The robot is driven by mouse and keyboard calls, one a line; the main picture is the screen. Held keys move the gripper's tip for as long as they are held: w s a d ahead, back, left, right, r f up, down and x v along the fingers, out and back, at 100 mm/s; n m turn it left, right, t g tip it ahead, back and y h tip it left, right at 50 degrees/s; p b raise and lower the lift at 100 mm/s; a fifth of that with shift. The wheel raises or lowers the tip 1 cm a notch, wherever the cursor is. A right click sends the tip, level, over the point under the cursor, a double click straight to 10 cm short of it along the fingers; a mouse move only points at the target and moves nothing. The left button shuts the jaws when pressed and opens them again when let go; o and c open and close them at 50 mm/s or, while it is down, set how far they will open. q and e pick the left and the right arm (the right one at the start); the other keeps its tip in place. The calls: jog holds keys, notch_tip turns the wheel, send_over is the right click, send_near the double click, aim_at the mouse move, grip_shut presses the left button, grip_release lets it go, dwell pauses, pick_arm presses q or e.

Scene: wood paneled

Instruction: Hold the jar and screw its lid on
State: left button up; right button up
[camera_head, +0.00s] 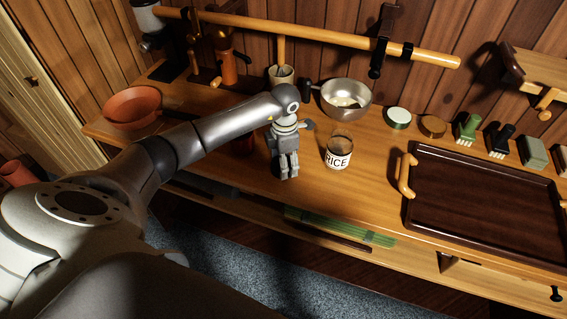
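A clear jar with a white label reading RICE (338,158) stands upright on the wooden counter, with no lid visible on its top. Two round lid-like discs lie behind it to the right: a pale green one (398,116) and a brown one (433,126). I cannot tell which belongs to the jar. My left gripper (290,175) points down just left of the jar, apart from it. Nothing shows held in it, but its finger gap is unclear from this angle. My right gripper is out of view.
A metal bowl (345,107) stands behind the jar. A dark tray (485,205) with wooden handles fills the right of the counter. Brushes (467,130) line the back right. An orange bowl (133,105) is at far left. The counter in front of the jar is clear.

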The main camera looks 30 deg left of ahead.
pick_arm(q)
jog(key=shift+r+b, duration=0.45)
jog(key=shift+r, duration=0.05)
jog(key=shift+d+r+b, duration=0.25)
jog(key=shift+r+b, duration=0.55)
jog(key=shift+r, duration=0.4)
jog(key=s+d+r+b, duration=0.2)
jog(key=d+r+b, duration=0.2)
jog(key=d+r, duration=0.5)
jog(key=shift+s+d+r, duration=0.35)
jog(key=shift+s+d, duration=0.05)
jog(key=shift+d, duration=1.75)
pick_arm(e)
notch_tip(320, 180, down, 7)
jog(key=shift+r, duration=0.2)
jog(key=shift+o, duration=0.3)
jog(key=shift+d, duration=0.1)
